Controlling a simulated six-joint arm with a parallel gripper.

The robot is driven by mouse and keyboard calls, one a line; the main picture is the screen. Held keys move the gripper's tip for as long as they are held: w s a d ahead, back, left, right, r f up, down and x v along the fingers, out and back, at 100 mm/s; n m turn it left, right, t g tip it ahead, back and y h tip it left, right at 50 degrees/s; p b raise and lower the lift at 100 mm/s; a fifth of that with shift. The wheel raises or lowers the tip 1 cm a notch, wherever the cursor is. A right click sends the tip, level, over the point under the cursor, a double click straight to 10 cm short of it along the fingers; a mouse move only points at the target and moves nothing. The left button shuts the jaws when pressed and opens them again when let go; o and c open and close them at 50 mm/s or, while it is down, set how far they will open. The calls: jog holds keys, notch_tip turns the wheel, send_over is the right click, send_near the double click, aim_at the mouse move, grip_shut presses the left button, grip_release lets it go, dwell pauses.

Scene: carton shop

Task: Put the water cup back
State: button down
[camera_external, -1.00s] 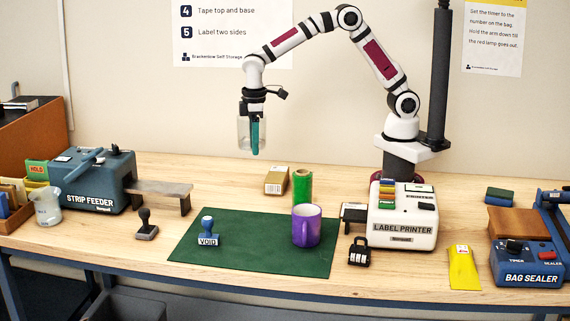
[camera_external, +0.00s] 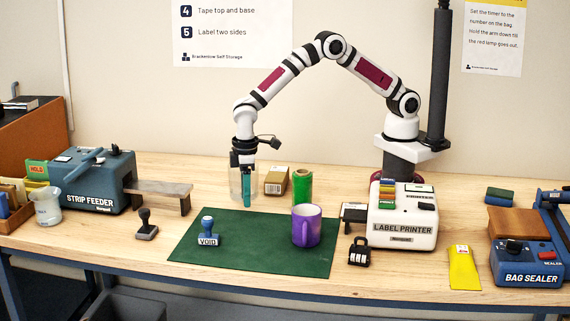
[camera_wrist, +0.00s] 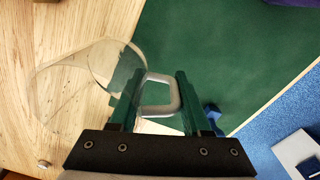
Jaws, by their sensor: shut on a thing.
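The water cup is a clear, see-through cup (camera_external: 235,182) with a handle, upright or nearly so. My gripper (camera_external: 246,200) has its teal fingers shut on the cup's handle, on the cup's near right side. In the wrist view the cup (camera_wrist: 75,75) lies left of my gripper (camera_wrist: 158,85), with the pale handle between the fingers. The cup is low at the back edge of the green mat (camera_external: 265,262), left of a cardboard box (camera_external: 276,180). I cannot tell whether its base touches the table.
A green roll (camera_external: 302,187) and a purple mug (camera_external: 306,226) stand to the right. A blue VOID stamp (camera_external: 208,232) is on the mat. A dark stamp (camera_external: 146,225), the strip feeder (camera_external: 92,182) and a translucent jug (camera_external: 46,207) are left. The label printer (camera_external: 402,220) is right.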

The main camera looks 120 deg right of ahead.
aim_at(247, 220)
jog(key=shift+f, duration=2)
jog(key=shift+f, duration=0.15)
jog(key=shift+c, duration=1.8)
grip_release()
